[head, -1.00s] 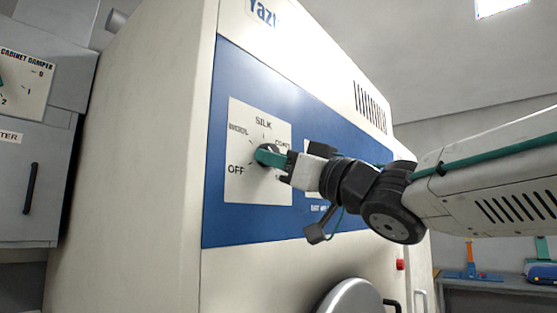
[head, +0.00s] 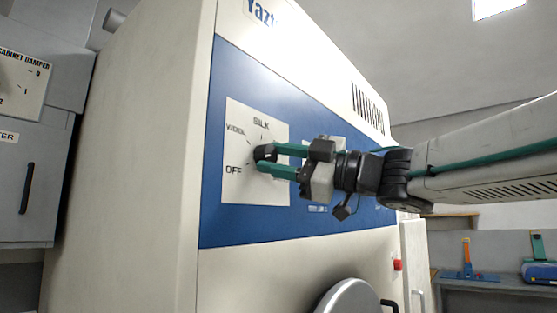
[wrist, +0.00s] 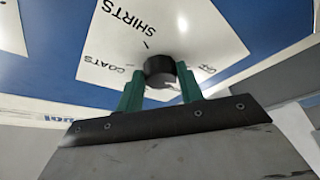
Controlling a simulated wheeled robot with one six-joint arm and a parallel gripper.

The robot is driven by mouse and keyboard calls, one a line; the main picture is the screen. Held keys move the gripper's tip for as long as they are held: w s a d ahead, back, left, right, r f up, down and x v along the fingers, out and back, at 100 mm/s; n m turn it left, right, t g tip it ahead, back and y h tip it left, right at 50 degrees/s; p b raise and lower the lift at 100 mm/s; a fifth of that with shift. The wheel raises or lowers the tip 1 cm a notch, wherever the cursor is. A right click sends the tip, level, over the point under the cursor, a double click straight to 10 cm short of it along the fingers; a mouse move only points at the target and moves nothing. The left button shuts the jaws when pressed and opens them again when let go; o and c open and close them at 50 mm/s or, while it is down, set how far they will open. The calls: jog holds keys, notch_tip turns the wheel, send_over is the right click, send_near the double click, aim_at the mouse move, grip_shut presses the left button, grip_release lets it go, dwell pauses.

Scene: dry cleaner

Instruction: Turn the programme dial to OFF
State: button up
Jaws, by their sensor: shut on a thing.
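The programme dial (head: 265,153) is a dark round knob on a white label plate (head: 240,119) on the machine's blue panel. OFF is printed left of and below it, WOOL at upper left and SILK above. In the wrist view the dial (wrist: 160,70) sits between the fingertips, with COATS and SHIRTS printed on the plate nearby. My gripper (head: 270,160) has its two green fingers on either side of the dial, one above and one below in the head view, shut on it. Which mark the dial points to cannot be told.
A silver round part (head: 349,300) is low on the machine's front, and a red button (head: 397,265) is right of it. A grey cabinet (head: 40,165) stands at the left. A bench (head: 490,286) with small items is at the far right.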

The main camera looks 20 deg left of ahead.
jog(key=shift+w+n+g+h, duration=0.1)
jog(key=shift+n+g+h, duration=0.25)
jog(key=shift+n, duration=0.65)
jog(key=o, duration=1)
jog(key=d, duration=0.2)
jog(key=d+f, duration=0.1)
jog(key=d, duration=0.4)
jog(key=shift+s+d+f, duration=0.15)
jog(key=shift+s+d, duration=0.05)
jog(key=shift+d, duration=0.15)
